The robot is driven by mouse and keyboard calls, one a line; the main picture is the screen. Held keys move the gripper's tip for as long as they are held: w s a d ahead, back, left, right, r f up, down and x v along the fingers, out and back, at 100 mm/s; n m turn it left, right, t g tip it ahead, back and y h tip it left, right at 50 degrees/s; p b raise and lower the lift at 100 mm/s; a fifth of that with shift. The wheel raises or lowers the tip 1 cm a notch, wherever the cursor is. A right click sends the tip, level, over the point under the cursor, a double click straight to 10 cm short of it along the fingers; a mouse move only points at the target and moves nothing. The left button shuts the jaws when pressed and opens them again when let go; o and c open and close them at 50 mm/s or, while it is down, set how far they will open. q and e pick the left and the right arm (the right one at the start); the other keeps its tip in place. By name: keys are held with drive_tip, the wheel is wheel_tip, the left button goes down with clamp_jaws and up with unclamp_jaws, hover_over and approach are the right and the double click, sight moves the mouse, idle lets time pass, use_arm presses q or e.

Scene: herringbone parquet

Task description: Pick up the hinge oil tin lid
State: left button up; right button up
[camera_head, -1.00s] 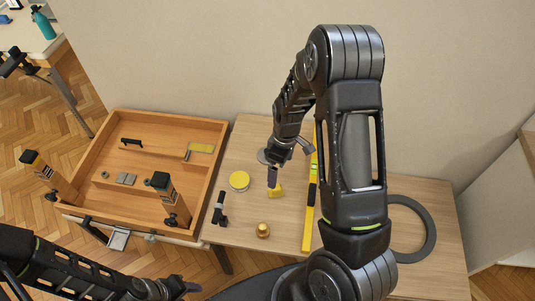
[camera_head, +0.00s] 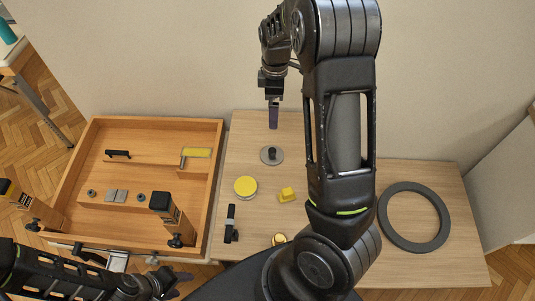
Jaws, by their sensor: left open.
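A round grey disc with a dark knob (camera_head: 272,155) lies on the wooden table; it looks like a lid. A round tin with a yellow top (camera_head: 245,187) stands nearer me, left of the disc. I cannot tell for certain which is the hinge oil tin lid. My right gripper (camera_head: 273,118) points down above the far part of the table, beyond the disc and apart from it. Its fingers show edge-on, so its opening is unclear. My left gripper (camera_head: 172,286) is open and low at the bottom left, away from these objects.
A yellow block (camera_head: 288,194), a black tool (camera_head: 231,222) and a partly hidden brass piece (camera_head: 279,239) lie on the table. A wooden drawer tray (camera_head: 214,180) with small parts is at left. A grey ring (camera_head: 434,222) lies at right. My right arm hides the table's middle.

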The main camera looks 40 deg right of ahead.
drive_tip(key=b, duration=1.5)
hover_over(272, 150)
wheel_tip(272, 150, down, 17)
drive_tip(key=shift+r, duration=0.2)
drive_tip(key=shift+r, duration=0.15)
drive_tip(key=shift+f, duration=1.35)
drive_tip(key=shift+f, duration=2.6)
